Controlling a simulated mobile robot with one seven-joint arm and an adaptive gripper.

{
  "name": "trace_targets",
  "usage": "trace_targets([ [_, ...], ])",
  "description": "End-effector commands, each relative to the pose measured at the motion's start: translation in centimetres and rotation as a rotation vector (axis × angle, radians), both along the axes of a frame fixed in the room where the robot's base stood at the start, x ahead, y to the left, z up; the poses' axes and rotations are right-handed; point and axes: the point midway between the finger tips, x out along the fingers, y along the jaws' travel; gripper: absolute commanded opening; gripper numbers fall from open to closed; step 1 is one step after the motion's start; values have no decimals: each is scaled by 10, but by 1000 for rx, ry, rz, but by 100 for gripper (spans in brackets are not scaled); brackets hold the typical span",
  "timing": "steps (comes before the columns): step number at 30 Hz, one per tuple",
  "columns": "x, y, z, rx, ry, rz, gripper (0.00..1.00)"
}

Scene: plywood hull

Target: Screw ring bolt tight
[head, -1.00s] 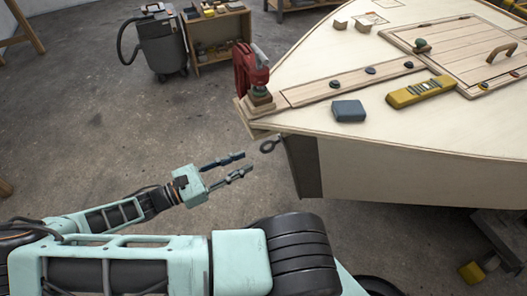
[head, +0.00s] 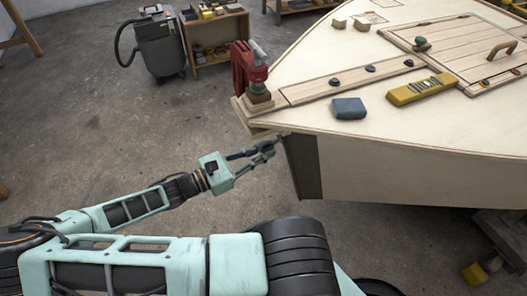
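The ring bolt is on the dark stem face (head: 303,168) at the bow of the plywood hull (head: 395,170), below the deck tip. Its dark ring is now mostly hidden among my fingertips and cannot be picked out clearly. My gripper (head: 268,151) reaches in from the left with its fingertips at the ring, close to the stem. The fingers lie on or around the ring; whether they press on it is too small to tell.
A red clamp (head: 247,68) sits on the bow tip above my gripper. A blue-grey block (head: 348,108) and a yellow level (head: 422,89) lie on the deck. A shop vacuum (head: 161,44) and shelf (head: 215,38) stand behind.

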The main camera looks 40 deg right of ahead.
Motion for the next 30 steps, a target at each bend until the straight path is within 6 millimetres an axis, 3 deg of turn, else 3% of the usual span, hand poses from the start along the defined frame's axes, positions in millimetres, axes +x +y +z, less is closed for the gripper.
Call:
trace_targets([
  [3,-1,0,0,0,0,-2,0],
  [24,-2,0,-1,-19,-82,12,0],
  [25,-2,0,-1,-19,-81,12,13],
  [28,-2,0,-1,-19,-81,13,24],
  [30,-2,0,-1,-19,-81,14,26],
])
